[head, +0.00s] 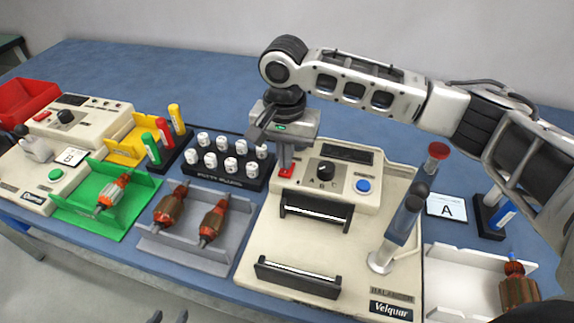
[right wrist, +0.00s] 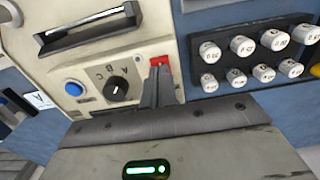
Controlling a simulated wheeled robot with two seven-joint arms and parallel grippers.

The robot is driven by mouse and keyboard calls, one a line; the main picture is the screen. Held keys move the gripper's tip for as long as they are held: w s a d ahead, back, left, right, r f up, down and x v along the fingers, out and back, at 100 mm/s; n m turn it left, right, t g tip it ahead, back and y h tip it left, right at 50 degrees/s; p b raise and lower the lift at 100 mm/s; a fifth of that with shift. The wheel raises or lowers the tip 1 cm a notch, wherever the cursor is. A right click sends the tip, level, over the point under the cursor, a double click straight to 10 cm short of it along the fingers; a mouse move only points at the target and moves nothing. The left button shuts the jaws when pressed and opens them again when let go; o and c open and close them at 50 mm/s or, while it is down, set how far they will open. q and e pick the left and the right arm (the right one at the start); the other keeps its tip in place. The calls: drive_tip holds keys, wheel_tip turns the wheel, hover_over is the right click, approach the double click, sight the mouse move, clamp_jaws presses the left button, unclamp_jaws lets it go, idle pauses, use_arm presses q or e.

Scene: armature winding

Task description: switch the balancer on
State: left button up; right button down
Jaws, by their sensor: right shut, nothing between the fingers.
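The balancer, a cream machine (head: 257,245) with a Velquar plate, stands at the centre right of the head view. Its panel has a red switch (head: 287,171), a black A-B-C knob (head: 326,170), a blue button (head: 363,186) and a dark display (head: 348,153). My right gripper (head: 285,165) points down, shut and empty, with its fingertips at the red switch. In the right wrist view the fingers partly cover the switch (right wrist: 159,61); whether they touch it or how it is set, I cannot tell.
A rack of white-capped weights (head: 262,172) stands left of the switch. A grey tray (head: 185,250) and a green tray (head: 100,222) hold armatures. Blue table behind is clear.

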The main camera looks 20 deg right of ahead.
sight(285, 172)
drive_tip(key=shift+f, duration=0.9)
idle(0.5)
wheel_tip(285, 172, up, 3)
drive_tip(key=p, duration=0.4)
drive_tip(key=shift+r, duration=0.1)
drive_tip(key=shift+r+p, duration=0.9)
drive_tip(key=shift+p, duration=0.25)
drive_tip(key=shift+r, duration=1)
drive_tip(key=shift+s, duration=0.1)
